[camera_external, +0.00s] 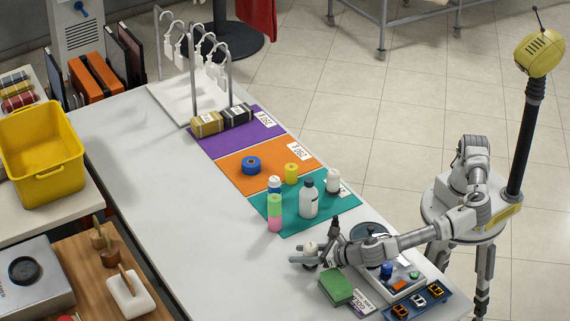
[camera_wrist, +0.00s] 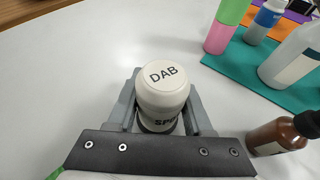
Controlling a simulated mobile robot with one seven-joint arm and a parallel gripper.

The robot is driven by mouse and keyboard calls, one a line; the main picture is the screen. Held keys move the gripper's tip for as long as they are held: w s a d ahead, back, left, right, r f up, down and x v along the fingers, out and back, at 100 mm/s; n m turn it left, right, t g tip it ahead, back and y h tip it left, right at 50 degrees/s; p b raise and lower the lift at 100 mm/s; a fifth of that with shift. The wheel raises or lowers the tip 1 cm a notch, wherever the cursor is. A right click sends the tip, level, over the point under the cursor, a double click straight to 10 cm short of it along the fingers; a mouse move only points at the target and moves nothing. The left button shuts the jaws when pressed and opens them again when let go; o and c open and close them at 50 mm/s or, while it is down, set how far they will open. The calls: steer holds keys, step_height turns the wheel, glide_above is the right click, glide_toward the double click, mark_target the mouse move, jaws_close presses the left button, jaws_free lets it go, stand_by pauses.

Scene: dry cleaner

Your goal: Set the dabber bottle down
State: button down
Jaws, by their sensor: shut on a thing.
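The dabber bottle (camera_wrist: 165,88) is small and white, with "DAB" on its top and partly hidden lettering on its side. In the wrist view it stands between the two grey fingers of my gripper (camera_wrist: 163,112), which is shut on it. In the external view the dabber bottle (camera_external: 309,249) shows as a small white top at my gripper (camera_external: 308,258), low over the white table near its front. Its base is hidden, so I cannot tell whether it touches the table.
A brown bottle (camera_wrist: 283,135) stands close to the right of my gripper. The teal mat (camera_external: 273,206) beyond holds several bottles. A green sponge-like block (camera_external: 336,288) and a grey tray (camera_external: 402,290) lie nearby. The table's left part (camera_external: 160,190) is clear.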

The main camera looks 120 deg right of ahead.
steer(key=shift+f, duration=0.1)
steer(key=shift+c, duration=1.5)
jaws_free()
steer(key=shift+a+r, duration=0.2)
steer(key=shift+r, duration=0.05)
steer(key=p+v, duration=0.2)
steer(key=v, duration=0.9)
steer(key=shift+s+a+p, duration=0.15)
steer(key=shift+s+p, duration=0.15)
